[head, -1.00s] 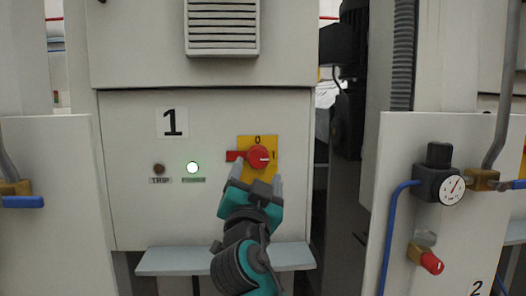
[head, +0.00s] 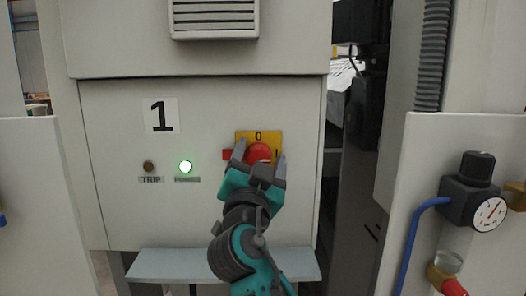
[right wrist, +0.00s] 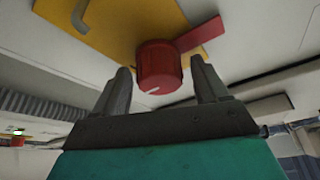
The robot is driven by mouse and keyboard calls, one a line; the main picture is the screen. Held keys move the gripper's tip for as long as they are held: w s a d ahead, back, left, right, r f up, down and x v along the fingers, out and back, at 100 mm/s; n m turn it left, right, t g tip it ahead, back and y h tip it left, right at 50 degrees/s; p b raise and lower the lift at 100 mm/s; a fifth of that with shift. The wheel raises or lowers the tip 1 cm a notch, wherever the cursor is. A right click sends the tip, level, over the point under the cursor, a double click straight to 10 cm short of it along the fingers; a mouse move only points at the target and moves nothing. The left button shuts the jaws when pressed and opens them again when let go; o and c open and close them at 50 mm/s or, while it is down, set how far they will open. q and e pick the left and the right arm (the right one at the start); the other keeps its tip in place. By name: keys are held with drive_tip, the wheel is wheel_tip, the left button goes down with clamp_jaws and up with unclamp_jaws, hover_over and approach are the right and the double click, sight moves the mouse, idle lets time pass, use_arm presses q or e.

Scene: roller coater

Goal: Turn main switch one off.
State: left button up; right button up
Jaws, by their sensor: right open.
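Main switch one is a red rotary knob (head: 259,152) on a yellow plate (head: 272,136), on the grey panel marked 1 (head: 160,115). A red tab sticks out on the knob's left in the head view. In the right wrist view the red knob (right wrist: 159,68) sits between the two fingers, with its white mark at its lower edge. My right gripper (head: 260,162) is open around the knob; the wrist view shows gaps beside it. The gripper hides the knob's lower part in the head view. The green lamp (head: 185,167) is lit. My left gripper is not in view.
A dark trip lamp (head: 148,167) is left of the green lamp. A light ledge (head: 222,264) juts out below the panel. On the right are a pressure gauge (head: 489,213), a blue hose (head: 411,235) and a dark gap between cabinets.

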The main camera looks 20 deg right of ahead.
drive_tip(key=shift+c, duration=0.4)
drive_tip(key=c, duration=0.9)
